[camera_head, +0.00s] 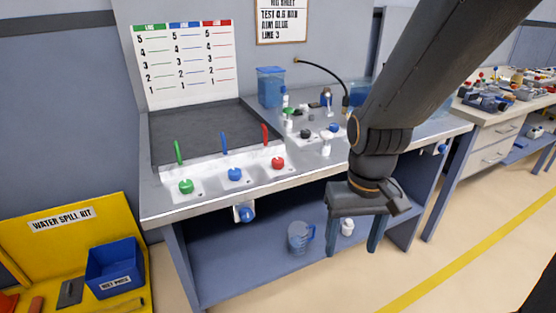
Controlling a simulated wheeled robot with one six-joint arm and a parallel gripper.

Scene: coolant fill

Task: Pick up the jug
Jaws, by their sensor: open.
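The jug (299,237) is a small clear bluish jug with a blue rim. It stands upright on the lower shelf of the workbench, below the front edge of the top. My gripper (350,247) points down in front of the bench, to the right of the jug in the picture. Its two fingers are apart, and nothing shows held between them. A small white object (347,227) shows between the fingers, seemingly behind them on the shelf.
The bench top (215,200) overhangs the shelf (230,262). A valve with a blue knob (246,214) sticks out from its front. A yellow spill kit (60,240) with a blue bin (115,265) stands at left. The floor at right (440,255) is clear.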

